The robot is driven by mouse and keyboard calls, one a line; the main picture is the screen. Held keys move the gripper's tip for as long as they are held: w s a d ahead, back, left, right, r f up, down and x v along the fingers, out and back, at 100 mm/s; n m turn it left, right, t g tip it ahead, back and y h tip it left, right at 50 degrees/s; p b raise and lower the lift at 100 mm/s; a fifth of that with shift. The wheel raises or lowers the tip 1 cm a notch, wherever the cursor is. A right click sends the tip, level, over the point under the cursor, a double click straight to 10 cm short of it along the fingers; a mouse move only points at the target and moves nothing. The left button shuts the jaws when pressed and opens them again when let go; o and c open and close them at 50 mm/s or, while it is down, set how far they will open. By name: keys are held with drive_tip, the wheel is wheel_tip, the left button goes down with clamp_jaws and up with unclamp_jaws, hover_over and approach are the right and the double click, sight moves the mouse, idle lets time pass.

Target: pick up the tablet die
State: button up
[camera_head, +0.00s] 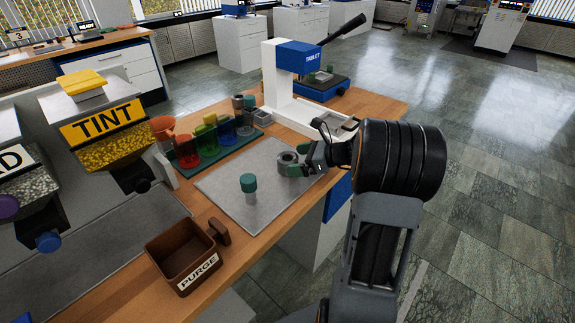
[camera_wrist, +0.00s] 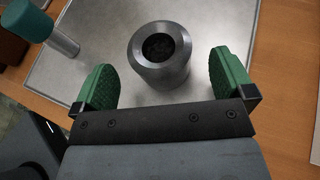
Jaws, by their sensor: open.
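The tablet die, a grey metal cylinder with a dark round bore (camera_head: 287,158), stands upright on the grey metal mat (camera_head: 225,185). In the wrist view the die (camera_wrist: 172,76) lies between my gripper's green finger pads, with clear gaps on both sides. My gripper (camera_head: 299,161) is open, reaching in from the right at the mat's right edge. The finger pads also show in the wrist view (camera_wrist: 160,82).
A green-capped metal piece (camera_head: 249,184) stands on the mat, left of the die. A brown PURGE box (camera_head: 170,243) is at the bench's front. A rack of coloured cups (camera_head: 187,165) and the white-and-blue TABLET press (camera_head: 300,58) stand behind. Hoppers are at left.

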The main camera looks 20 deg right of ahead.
sight(285, 159)
drive_tip(key=shift+x, duration=1.4)
drive_tip(key=c, duration=1.3)
